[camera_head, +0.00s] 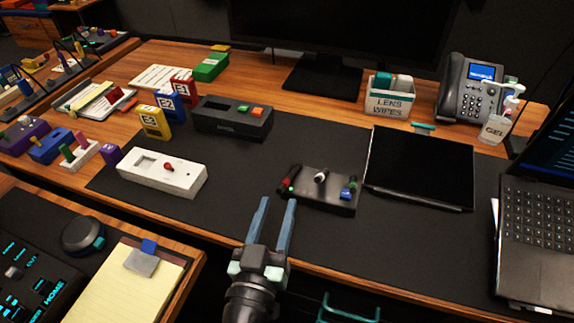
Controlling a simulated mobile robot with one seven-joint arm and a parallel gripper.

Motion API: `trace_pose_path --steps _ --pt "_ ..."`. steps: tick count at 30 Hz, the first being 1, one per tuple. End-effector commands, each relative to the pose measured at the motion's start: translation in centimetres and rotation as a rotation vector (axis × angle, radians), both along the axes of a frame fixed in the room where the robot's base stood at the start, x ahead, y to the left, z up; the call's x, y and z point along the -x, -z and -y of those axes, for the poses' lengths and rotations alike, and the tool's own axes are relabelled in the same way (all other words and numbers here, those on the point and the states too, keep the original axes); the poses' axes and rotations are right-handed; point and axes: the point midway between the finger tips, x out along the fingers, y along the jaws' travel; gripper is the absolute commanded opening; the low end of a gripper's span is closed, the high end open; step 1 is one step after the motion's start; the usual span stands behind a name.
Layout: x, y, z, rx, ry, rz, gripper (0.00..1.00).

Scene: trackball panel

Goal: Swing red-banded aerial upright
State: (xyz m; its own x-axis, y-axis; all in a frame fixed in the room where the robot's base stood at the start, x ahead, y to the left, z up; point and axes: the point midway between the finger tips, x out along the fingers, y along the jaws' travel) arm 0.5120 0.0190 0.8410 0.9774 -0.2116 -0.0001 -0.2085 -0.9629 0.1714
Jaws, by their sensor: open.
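A small dark device (318,197) lies on the black desk mat right of centre. At its left end is a short dark stick with red on it (289,178), which looks like the red-banded aerial. It leans to one side rather than standing upright; its band and hinge are too small to make out clearly. A pale-topped knob (320,177) stands at the middle of the device, and blue and green parts sit at its right end. My gripper (278,204) is open and empty, its two blue-grey fingers pointing away from me, in front and left of the device, apart from the aerial in the picture.
A white box with a red knob (163,172) lies left of my gripper. A black tablet (420,167) lies close to the device's right. A dark box with coloured buttons (232,117) stands behind. The mat between white box and device is clear.

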Motion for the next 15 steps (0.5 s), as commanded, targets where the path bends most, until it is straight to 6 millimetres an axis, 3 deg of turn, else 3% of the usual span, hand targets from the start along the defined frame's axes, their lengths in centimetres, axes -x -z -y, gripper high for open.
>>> trace_pose_path --steps 9,15 --pt "-6.1 -0.3 1.4 0.0 0.002 0.001 0.45" --pt "-8.1 -0.1 1.8 0.0 0.001 0.0 0.45"
